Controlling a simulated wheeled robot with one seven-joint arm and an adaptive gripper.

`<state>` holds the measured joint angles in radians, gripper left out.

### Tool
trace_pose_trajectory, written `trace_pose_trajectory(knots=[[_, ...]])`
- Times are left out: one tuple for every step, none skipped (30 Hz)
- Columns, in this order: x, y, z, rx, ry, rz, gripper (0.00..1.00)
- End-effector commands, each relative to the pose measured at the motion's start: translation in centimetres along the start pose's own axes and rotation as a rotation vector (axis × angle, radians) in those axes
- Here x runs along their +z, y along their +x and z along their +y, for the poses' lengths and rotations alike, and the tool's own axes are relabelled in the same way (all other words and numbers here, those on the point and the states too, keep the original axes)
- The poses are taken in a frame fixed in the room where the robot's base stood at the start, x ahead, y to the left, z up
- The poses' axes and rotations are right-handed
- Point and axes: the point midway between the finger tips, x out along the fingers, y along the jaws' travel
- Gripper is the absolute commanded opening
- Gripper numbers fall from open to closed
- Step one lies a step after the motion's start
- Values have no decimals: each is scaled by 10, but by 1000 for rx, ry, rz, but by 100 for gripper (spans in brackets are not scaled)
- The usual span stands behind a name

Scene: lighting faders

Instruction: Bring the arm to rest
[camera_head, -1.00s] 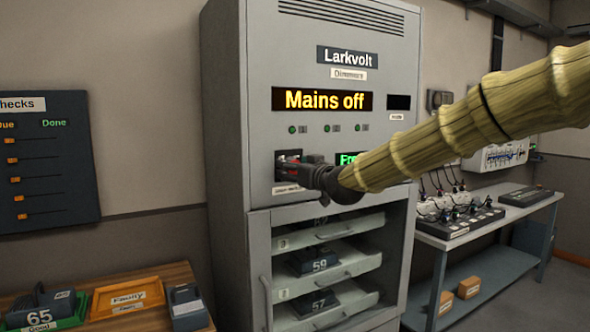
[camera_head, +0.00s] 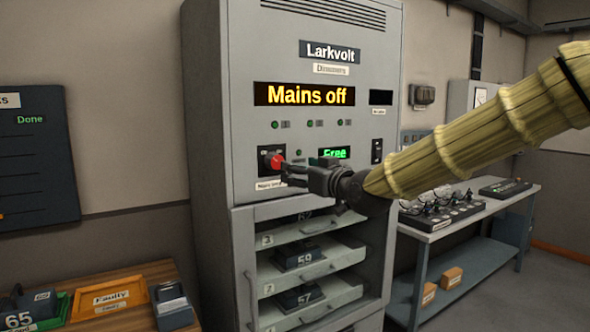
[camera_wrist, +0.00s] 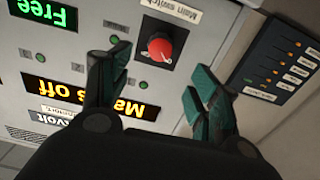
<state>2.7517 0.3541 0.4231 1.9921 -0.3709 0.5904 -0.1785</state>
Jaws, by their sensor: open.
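My gripper (camera_head: 292,174) is open and empty in front of the grey Larkvolt dimmer cabinet (camera_head: 215,120). Its fingers also show in the wrist view (camera_wrist: 155,95), spread apart with nothing between them. The red main switch knob (camera_head: 277,163) is just beyond the fingertips; the wrist view shows the knob (camera_wrist: 160,47) apart from both fingers. The amber display (camera_head: 304,95) reads "Mains off". A green display (camera_head: 334,153) reads "Free", partly hidden by my gripper. My sleeved arm reaches in from the right.
Open shelves in the cabinet hold modules numbered 59 (camera_head: 298,255) and 57 (camera_head: 300,297). A wooden table (camera_head: 150,272) at lower left holds an orange "Faulty" tray (camera_head: 108,299). A workbench (camera_head: 455,225) with equipment stands at right. A checks board (camera_head: 40,160) hangs at left.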

Motion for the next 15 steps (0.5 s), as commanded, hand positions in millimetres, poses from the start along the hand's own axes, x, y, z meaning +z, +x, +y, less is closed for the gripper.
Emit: trace_pose_trajectory(knots=[[0, -2, 0, 0, 0, 0, 62], [0, -2, 0, 0, 0, 0, 62], [0, -3, 0, 0, 0, 0, 62], [0, -3, 0, 0, 0, 0, 62], [0, -3, 0, 0, 0, 0, 62], [0, -3, 0, 0, 0, 0, 62], [0, -3, 0, 0, 0, 0, 62], [0, -3, 0, 0, 0, 0, 62], [0, -3, 0, 0, 0, 0, 62], [0, -3, 0, 0, 0, 0, 62], [1, -3, 0, 0, 0, -1, 62], [3, -2, 0, 0, 2, -4, 62], [7, -2, 0, 1, 4, -9, 62], [12, -2, 1, 2, 7, -16, 62], [22, -1, 2, 4, 14, -30, 62]])
